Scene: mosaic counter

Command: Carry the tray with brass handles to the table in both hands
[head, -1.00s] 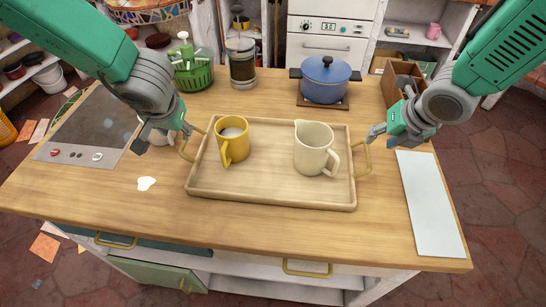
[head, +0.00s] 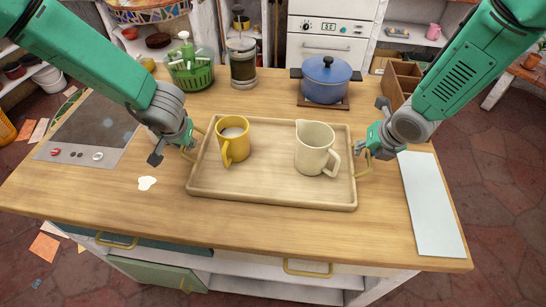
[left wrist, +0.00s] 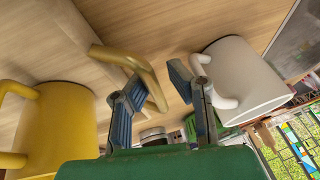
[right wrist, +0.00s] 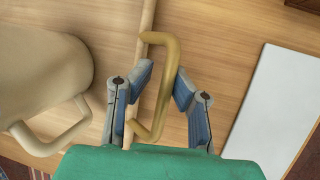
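The wooden tray (head: 270,193) lies on the counter with a brass handle at each end. Neither gripper is closed on a handle.
A white mug (left wrist: 240,80) stands close beside my left gripper, mostly hidden in the head view. A blue pot (head: 326,80) stands behind the tray. A pale board (head: 432,205) lies right of it, a cooktop (head: 95,125) left.

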